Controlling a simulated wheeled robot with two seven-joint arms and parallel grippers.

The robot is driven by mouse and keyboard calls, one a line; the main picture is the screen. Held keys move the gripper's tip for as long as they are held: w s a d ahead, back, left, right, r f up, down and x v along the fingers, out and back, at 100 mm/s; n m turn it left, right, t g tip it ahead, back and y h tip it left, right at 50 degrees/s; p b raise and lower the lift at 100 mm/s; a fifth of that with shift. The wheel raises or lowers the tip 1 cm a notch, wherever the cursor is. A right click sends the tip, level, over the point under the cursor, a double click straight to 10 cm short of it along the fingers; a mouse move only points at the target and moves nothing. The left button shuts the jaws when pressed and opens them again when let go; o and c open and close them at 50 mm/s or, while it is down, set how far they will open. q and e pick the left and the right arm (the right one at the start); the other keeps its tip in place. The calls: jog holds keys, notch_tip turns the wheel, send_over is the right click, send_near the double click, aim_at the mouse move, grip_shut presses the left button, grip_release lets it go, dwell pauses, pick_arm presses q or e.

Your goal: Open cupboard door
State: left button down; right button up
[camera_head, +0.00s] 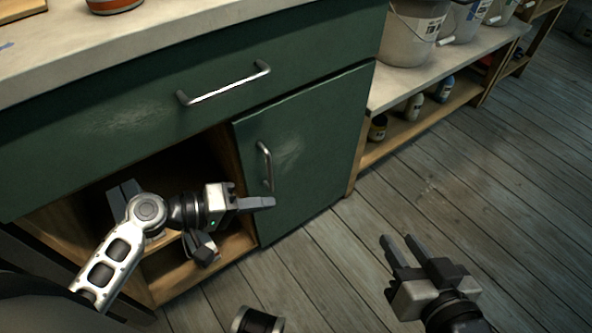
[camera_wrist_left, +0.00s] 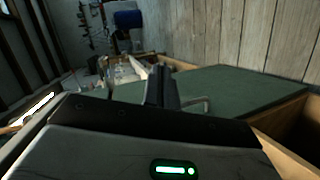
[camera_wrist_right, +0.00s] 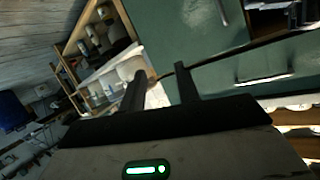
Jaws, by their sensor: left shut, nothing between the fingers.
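The green cupboard door (camera_head: 312,155) stands below a wide green drawer front (camera_head: 130,118). It looks flush or almost flush with the cupboard front; I cannot tell if it is slightly ajar. Its metal handle (camera_head: 265,167) is upright near the left edge. My left gripper (camera_head: 268,202) is shut and empty, just below the handle's lower end and close to the door's left edge; contact cannot be judged. In the left wrist view its closed fingers (camera_wrist_left: 162,87) are beside a handle (camera_wrist_left: 196,103) on a green panel (camera_wrist_left: 240,88). My right gripper (camera_head: 402,250) is open and empty above the floor.
Left of the door is an open wooden compartment (camera_head: 190,165), with my left arm in front of it. The drawer handle (camera_head: 225,84) is above. A low shelf (camera_head: 375,145) with buckets (camera_head: 408,35) and bottles stands at right. The plank floor (camera_head: 450,180) there is clear.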

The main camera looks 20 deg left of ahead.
pick_arm(q)
jog(key=w+a+r+n+t+h+b, duration=0.1)
jog(key=w+a+r+n+h+b, duration=0.15)
jog(key=a+r+h, duration=0.2)
jog(key=x, duration=1)
jog(key=shift+w+r+y, duration=0.25)
jog(key=shift+w+y, duration=0.1)
pick_arm(e)
jog(key=shift+w+a+t+y, duration=0.1)
jog(key=shift+a+t+y, duration=0.3)
jog(key=shift+a+y, duration=0.15)
jog(key=shift+r, duration=0.1)
